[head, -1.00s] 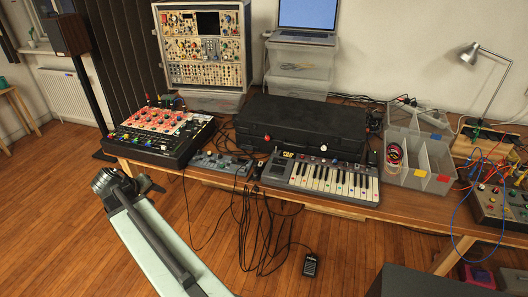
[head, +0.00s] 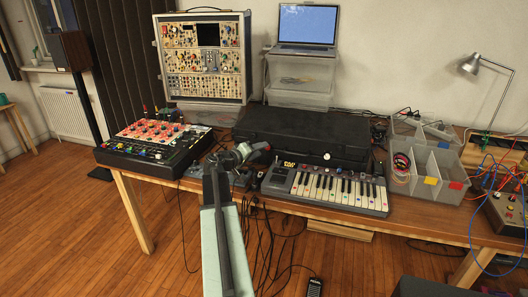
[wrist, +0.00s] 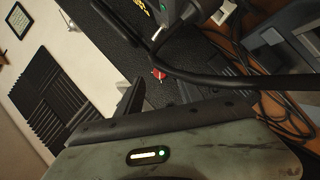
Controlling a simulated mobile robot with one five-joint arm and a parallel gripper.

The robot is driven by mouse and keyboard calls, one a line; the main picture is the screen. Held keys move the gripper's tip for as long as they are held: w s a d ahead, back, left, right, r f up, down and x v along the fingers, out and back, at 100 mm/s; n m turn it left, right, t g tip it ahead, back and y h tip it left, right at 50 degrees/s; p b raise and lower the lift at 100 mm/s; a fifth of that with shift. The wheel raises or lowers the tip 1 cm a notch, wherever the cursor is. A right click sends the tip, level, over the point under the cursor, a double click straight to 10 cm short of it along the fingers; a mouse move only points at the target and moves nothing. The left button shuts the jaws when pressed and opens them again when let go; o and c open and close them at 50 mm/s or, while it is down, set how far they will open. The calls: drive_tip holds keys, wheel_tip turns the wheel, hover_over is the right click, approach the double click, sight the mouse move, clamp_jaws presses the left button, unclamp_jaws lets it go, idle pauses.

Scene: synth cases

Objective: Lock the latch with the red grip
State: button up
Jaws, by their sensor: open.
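A long black case (head: 300,122) lies on the wooden table behind the keyboard. The latch with the red grip (wrist: 158,74) shows as a small red piece near the middle of the wrist view, against the dark textured case. It is too small to tell whether the latch is locked. My gripper (head: 252,151) is open in front of the left part of the case front, and largely covers that area in the head view. No contact with the latch can be made out.
A keyboard (head: 330,190) stands close to the right of my gripper. A mixer with colored knobs (head: 155,142) is at left. A white-gripped piece (head: 327,156) is on the case front. A dark curved bar (wrist: 225,80) crosses the wrist view. Cables hang below the table edge.

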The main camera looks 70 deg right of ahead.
sight(267, 149)
drive_tip(key=x, duration=0.3)
drive_tip(key=shift+d+f, duration=0.1)
drive_tip(key=shift+d, duration=0.05)
clamp_jaws()
drive_tip(key=m+t+p, duration=0.1)
drive_tip(key=m+t, duration=0.1)
drive_tip(key=m, duration=0.1)
drive_tip(key=s+m+t+y+p, duration=0.1)
drive_tip(key=m+t+p, duration=0.1)
drive_tip(key=m, duration=0.1)
drive_tip(key=m+t+p, duration=0.2)
drive_tip(key=m+t, duration=0.1)
drive_tip(key=shift+s+r+y, duration=0.2)
drive_tip(key=shift+y, duration=0.2)
drive_tip(key=shift+s+m+t+b, duration=0.1)
drive_tip(key=shift+m+t+b, duration=0.25)
drive_tip(key=shift+m+t, duration=0.85)
drive_tip(key=shift+m, duration=0.3)
